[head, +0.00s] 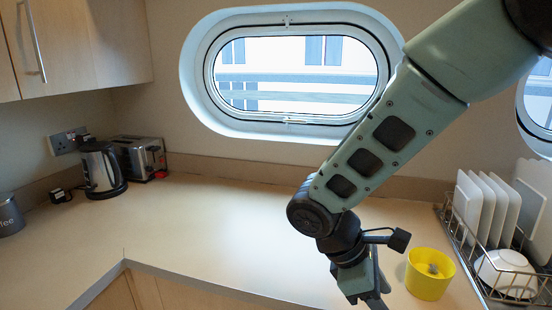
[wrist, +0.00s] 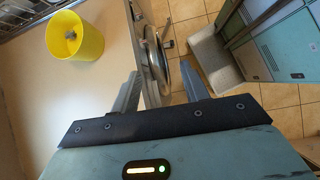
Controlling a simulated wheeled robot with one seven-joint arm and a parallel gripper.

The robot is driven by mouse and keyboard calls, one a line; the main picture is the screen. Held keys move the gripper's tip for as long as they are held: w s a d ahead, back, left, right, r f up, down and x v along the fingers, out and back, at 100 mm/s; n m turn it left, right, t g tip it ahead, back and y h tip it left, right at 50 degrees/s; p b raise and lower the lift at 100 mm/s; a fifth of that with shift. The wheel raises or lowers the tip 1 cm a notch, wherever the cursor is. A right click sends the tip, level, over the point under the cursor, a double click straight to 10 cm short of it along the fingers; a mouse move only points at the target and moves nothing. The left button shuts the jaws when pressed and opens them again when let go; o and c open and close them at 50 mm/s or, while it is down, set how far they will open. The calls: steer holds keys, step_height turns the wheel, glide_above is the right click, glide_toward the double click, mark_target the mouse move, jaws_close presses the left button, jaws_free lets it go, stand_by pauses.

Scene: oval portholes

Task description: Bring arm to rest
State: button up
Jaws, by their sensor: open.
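My arm reaches in from the upper right of the head view and bends down toward the counter. My gripper (head: 376,296) hangs near the counter's front edge, to the left of a yellow pot (head: 430,274). In the wrist view my gripper (wrist: 160,88) has its two fingers spread apart with nothing between them. The yellow pot (wrist: 76,38) stands apart from the fingers, at the upper left, with a small grey thing inside it. The fingertips in the head view are partly cut off by the lower picture edge.
A dish rack (head: 470,240) with white plates and a bowl stands at the right. A kettle (head: 102,168), a toaster (head: 142,155) and a coffee tin (head: 10,215) are at the left. The counter's middle (head: 220,225) is clear. Tiled floor (wrist: 285,97) shows beyond the counter edge.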

steer(key=s+a+r+m+y, duration=0.2)
steer(key=s+m+y, duration=0.1)
steer(key=s, duration=0.4)
steer(key=s+a+r+m+t+y, duration=0.1)
steer(key=s+a+r+m+y, duration=0.1)
steer(key=s, duration=0.5)
steer(key=m+y, duration=0.1)
steer(key=y, duration=0.1)
steer(key=shift+s+r+m+t+y, duration=0.2)
steer(key=shift+m+t+y, duration=0.1)
steer(key=shift+m, duration=0.1)
steer(key=shift+f, duration=0.1)
